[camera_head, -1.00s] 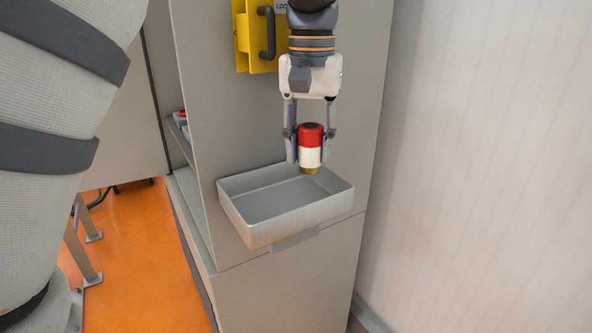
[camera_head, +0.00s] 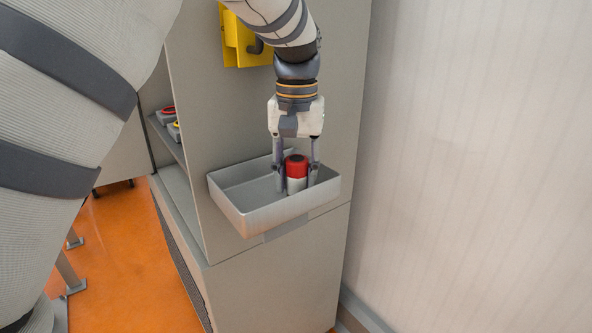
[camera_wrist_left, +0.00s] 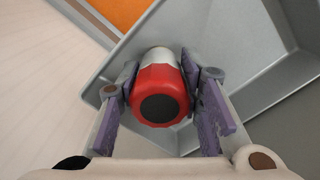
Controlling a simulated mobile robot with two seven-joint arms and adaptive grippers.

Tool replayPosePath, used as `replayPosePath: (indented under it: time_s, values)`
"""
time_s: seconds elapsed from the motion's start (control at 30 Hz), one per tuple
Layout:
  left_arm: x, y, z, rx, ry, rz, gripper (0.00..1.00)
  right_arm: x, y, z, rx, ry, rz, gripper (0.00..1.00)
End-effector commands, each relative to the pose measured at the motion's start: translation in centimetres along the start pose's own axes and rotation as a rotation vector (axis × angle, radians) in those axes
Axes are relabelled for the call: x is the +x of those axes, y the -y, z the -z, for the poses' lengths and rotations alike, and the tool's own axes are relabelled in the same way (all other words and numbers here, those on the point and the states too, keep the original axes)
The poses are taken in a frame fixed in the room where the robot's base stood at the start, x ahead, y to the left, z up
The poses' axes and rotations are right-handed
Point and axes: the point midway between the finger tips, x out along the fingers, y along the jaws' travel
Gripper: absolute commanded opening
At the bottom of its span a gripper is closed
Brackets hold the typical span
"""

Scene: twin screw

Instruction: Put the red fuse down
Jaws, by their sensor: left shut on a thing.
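The red fuse (camera_head: 297,167) has a red cap with a dark top and a white lower body. It stands upright between the fingers of my left gripper (camera_head: 297,184), which is shut on it. The fuse and fingertips are down inside the grey metal tray (camera_head: 236,215), toward its right side. In the left wrist view the red cap (camera_wrist_left: 159,96) faces the camera between the two purple-padded fingers, with the tray (camera_wrist_left: 240,32) behind. The fuse's lower end is hidden, so I cannot tell whether it touches the tray floor. My right gripper is not in view.
The tray is fixed to a grey cabinet (camera_head: 285,285). A yellow box (camera_head: 236,38) with a dark handle is above it. Shelves at the left hold red and yellow ringed items (camera_head: 168,112). The tray's left part is empty. A pale wall (camera_head: 470,170) is at the right.

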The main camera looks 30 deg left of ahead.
Motion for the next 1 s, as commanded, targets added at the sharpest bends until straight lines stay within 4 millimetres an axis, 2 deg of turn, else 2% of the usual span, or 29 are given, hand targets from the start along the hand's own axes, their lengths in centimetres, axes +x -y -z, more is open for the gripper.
replayPosePath:
  time_s: [0.1, 0.13, 0.2, 0.5, 0.6, 1.0]
  values:
    - [0.1, 0.0, 0.0, 0.000, -0.001, -0.001, 0.00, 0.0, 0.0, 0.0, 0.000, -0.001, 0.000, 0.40]
    - [0.1, 0.0, 0.0, 0.000, 0.000, 0.000, 0.40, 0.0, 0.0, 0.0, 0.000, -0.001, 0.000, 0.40]
    - [0.1, 0.0, 0.0, 0.000, 0.000, 0.000, 0.53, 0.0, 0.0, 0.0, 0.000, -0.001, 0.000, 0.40]
    - [0.0, 0.0, 0.0, 0.000, 0.000, 0.000, 0.53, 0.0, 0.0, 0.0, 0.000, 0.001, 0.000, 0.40]
    - [-0.6, 0.0, 0.1, 0.000, 0.002, 0.001, 0.53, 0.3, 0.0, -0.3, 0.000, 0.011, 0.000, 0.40]
    - [-9.1, -0.1, 0.2, 0.000, 0.001, 0.000, 0.53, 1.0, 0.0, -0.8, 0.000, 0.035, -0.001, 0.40]
